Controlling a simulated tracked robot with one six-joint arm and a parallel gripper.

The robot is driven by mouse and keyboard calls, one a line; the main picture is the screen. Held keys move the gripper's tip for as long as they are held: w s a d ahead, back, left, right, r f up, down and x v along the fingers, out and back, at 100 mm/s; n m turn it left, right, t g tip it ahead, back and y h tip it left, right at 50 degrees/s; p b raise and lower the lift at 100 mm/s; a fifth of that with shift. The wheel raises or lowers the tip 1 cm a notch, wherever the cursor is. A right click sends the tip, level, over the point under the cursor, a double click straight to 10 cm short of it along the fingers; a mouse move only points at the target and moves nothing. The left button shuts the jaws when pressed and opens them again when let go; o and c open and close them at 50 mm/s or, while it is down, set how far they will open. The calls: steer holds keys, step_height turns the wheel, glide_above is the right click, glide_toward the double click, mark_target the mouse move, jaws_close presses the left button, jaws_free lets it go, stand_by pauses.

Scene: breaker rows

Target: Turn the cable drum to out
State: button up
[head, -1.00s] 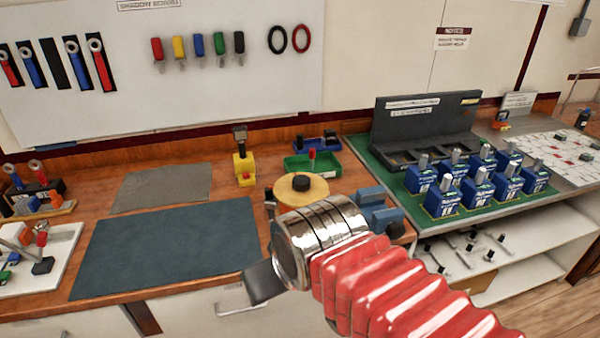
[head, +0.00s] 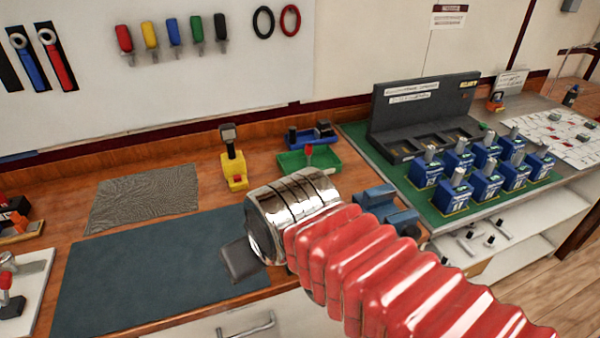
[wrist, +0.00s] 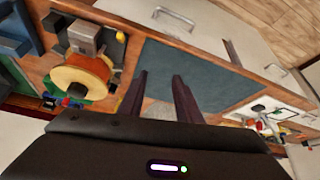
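The cable drum (wrist: 82,80), with a pale yellow flange and an orange winding, sits in a grey and black stand on the wooden bench, left of my fingers in the wrist view. In the head view my red-sleeved arm and chrome wrist hide it. My gripper (wrist: 159,75) has its two dark fingers apart with nothing between them, over the blue-grey mat (wrist: 205,62) and apart from the drum. In the head view a dark part of my gripper (head: 242,262) shows at the mat's right edge. I cannot read any drum position marking.
A yellow tool stand (head: 234,170), a green tray (head: 310,160) and a blue vise-like block (head: 385,208) surround the drum area. Several blue breakers stand on a green panel (head: 447,220) at the right. The mat (head: 150,265) is clear.

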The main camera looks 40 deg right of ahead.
steer(key=shift+o, duration=0.5)
steer(key=shift+w, duration=0.1)
steer(key=shift+o, duration=0.7)
steer(key=shift+r, duration=0.1)
steer(key=o, duration=0.3)
steer(key=shift+w+d+r, duration=0.25)
steer(key=shift+w+r, duration=0.2)
steer(key=shift+o, duration=1)
steer(key=w+d+r+g, duration=0.2)
steer(key=w+d+r, duration=0.5)
steer(key=w+d, duration=0.1)
steer(key=shift+w+d+g+h, duration=0.3)
steer(key=shift+w+g, duration=0.1)
steer(key=shift+w, duration=0.4)
steer(key=w+d+g, duration=0.1)
steer(key=w+d, duration=0.2)
steer(key=d, duration=0.3)
steer(key=w+d+r+g, duration=0.1)
steer(key=w+d, duration=0.3)
steer(key=d, duration=0.3)
steer(key=shift+w+d+g, duration=0.2)
steer(key=shift+d+g, duration=0.1)
steer(key=shift+g, duration=0.1)
step_height(320, 180, down, 14)
steer(key=shift+r, duration=0.2)
